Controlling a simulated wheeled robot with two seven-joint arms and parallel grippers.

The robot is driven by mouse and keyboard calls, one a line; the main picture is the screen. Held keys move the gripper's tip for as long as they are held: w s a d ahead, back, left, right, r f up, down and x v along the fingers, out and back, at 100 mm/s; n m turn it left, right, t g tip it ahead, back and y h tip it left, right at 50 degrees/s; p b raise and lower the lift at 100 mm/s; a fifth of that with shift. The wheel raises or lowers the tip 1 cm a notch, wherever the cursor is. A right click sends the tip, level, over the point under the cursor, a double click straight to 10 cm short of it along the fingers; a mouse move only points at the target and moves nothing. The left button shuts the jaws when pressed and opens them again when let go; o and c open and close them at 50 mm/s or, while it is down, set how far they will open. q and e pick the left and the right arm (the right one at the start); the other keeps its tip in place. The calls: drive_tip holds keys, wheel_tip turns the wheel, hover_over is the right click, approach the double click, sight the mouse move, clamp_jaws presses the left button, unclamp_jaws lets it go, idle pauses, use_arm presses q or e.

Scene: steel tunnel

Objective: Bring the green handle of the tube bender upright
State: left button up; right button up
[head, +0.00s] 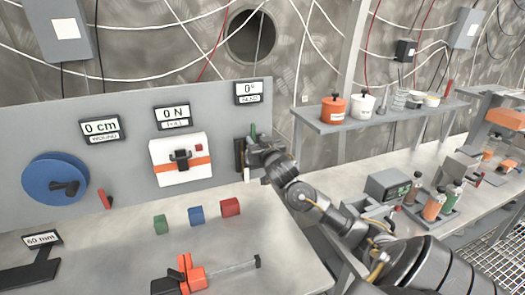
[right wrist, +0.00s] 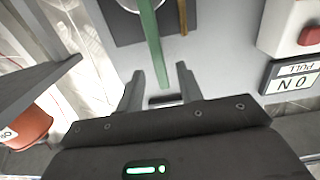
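The tube bender (head: 239,158) is mounted at the right end of the grey panel, mostly hidden behind my right gripper. A short piece of its green handle (head: 253,131) shows just above the gripper in the head view. In the right wrist view the green handle (right wrist: 152,45) is a long flat bar, with its near end between the fingertips. My right gripper (right wrist: 160,75) is open, with a gap on both sides of the handle. A thin brown bar (right wrist: 183,20) lies beside the handle. The display above the bender (head: 248,91) reads 0°. My left gripper is not in view.
The panel also carries a blue wheel (head: 50,175) and a white box with an orange band (head: 180,172). Green, blue and red blocks (head: 196,215) and a red-and-black tool (head: 185,273) are on the table below. A shelf with pots (head: 345,122) stands to the right.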

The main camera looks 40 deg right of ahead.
drive_tip(key=b+v, duration=0.1)
drive_tip(key=v, duration=0.5)
drive_tip(key=shift+s+b, duration=0.2)
drive_tip(key=shift+b, duration=0.15)
